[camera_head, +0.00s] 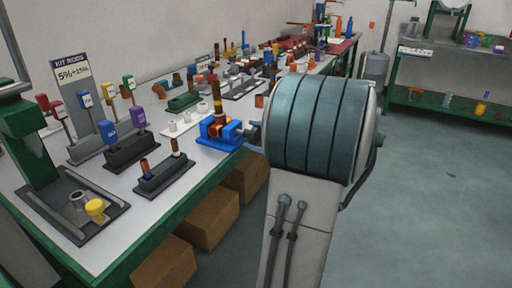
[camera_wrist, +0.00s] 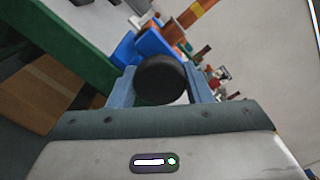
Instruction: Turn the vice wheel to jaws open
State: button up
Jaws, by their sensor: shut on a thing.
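The blue vice (camera_head: 213,142) stands at the front edge of the workbench, just left of my arm. A brown rod with a yellow band (camera_head: 217,95) rises upright at it. In the wrist view the vice body (camera_wrist: 155,42) is partly hidden behind its black round wheel (camera_wrist: 160,79). My gripper (camera_wrist: 162,84) has one finger on each side of the wheel and is shut on it. In the head view my gripper (camera_head: 251,135) reaches the vice's right side, partly hidden by my arm. I cannot tell how wide the vice jaws are apart.
The white-topped bench (camera_head: 215,168) holds racks of coloured rods (camera_head: 125,150), a white strip with small fittings (camera_head: 185,124) and a dark tray (camera_head: 75,205). Cardboard boxes (camera_head: 210,220) stand below its edge.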

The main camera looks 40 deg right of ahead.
jog(key=shift+f+n+b, duration=0.15)
jog(key=shift+n+b, duration=1.05)
jog(key=o, duration=1)
jog(key=p+v, duration=0.2)
jog(key=v, duration=1.2)
jog(key=shift+w, duration=0.1)
